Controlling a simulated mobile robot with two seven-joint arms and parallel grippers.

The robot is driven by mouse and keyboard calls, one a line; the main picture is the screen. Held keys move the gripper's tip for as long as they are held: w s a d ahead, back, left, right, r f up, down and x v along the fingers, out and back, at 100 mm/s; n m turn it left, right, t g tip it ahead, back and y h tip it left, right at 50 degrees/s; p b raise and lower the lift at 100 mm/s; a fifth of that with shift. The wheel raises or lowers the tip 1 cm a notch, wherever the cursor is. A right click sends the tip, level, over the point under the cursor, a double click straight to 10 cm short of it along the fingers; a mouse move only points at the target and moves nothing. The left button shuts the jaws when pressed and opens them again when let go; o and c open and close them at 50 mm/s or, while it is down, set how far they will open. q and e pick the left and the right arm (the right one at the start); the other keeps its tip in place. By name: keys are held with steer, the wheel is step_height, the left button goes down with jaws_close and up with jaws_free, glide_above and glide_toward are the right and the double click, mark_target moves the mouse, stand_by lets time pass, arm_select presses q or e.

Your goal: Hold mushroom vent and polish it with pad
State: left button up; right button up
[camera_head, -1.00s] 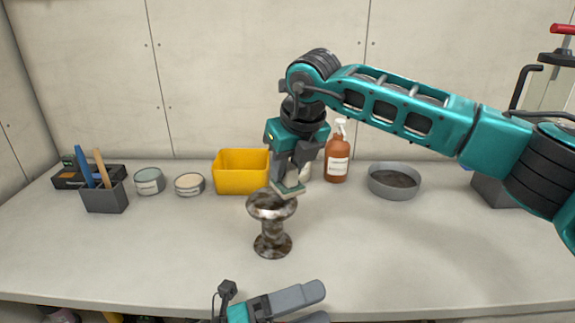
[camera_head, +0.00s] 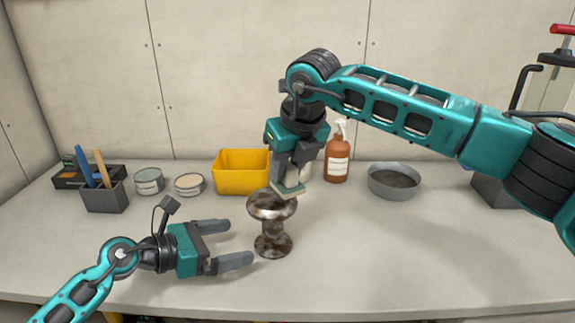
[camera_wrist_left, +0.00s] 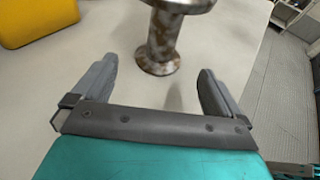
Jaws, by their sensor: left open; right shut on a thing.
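The mushroom vent (camera_head: 272,240) stands upright on the bench, its metal mottled with brown tarnish. Its stem and base also show in the left wrist view (camera_wrist_left: 162,45), ahead of the open jaws. My left gripper (camera_head: 244,243) is open and empty, just left of the vent, with its fingers pointing toward the stem. It also shows in the left wrist view (camera_wrist_left: 158,85). My right gripper (camera_head: 290,180) is shut on the pad (camera_head: 288,191), a pale greenish-grey block. The pad is at the top of the vent's cap; I cannot tell whether they touch.
A yellow bin (camera_head: 240,172) stands behind the vent, with an orange-brown pump bottle (camera_head: 337,160) and a grey round dish (camera_head: 394,181) to the right. Two tins (camera_head: 149,181) and a dark tool holder (camera_head: 105,197) stand left. The bench's front right is clear.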

mark_target(268, 236)
arm_select(q)
steer(key=x, duration=0.9)
steer(key=shift+d+f, duration=0.1)
steer(key=shift+d, duration=0.15)
steer(key=shift+c, duration=0.5)
steer(key=c, duration=1.3)
